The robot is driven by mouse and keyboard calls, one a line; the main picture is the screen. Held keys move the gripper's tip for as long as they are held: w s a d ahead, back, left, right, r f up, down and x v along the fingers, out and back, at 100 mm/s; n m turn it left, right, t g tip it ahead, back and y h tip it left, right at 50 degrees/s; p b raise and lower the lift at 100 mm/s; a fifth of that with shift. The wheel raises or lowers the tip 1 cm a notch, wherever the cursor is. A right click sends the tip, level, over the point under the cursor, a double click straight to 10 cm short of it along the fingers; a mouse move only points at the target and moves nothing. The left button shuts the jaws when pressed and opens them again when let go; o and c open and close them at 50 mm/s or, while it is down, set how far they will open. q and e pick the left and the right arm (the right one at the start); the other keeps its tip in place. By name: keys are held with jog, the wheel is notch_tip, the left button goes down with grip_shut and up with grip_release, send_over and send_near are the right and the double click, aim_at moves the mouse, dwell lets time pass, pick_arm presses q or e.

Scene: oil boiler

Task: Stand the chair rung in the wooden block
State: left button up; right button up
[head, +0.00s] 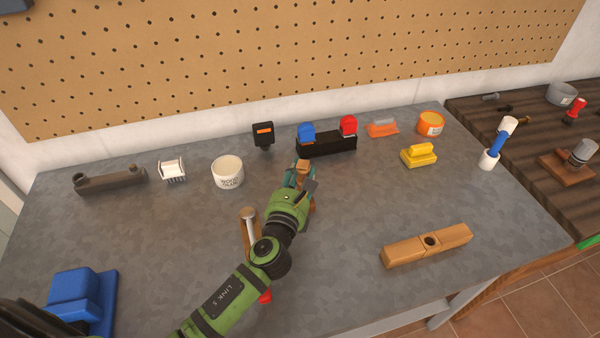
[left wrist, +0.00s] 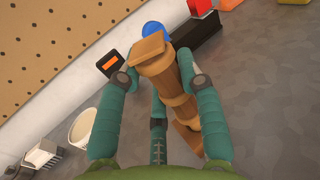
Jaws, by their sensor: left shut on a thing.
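The wooden block (head: 400,251) lies on the right front part of the grey table, with a dark round hole in its top. My left gripper (head: 302,182) is near the middle of the table, left of and behind the block. It is shut on the chair rung (left wrist: 165,75), a turned brown wooden piece. In the left wrist view the fingers of my left gripper (left wrist: 162,84) lie on both sides of the rung, which looks tilted. In the head view the rung (head: 303,167) is mostly hidden by the gripper. My right gripper is not in view.
Behind the gripper stand a black holder (head: 327,145) with blue and red pieces and a black device (head: 263,134). A white bowl (head: 228,172) is to the left, a yellow piece (head: 419,155) to the right. The table around the wooden block is clear.

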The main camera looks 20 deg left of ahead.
pick_arm(q)
jog(key=shift+f+b, duration=0.8)
jog(key=shift+f, duration=0.3)
jog(key=o, duration=1.2)
jog(key=shift+f, duration=0.1)
jog(key=shift+o, duration=0.2)
notch_tip(320, 180, up, 10)
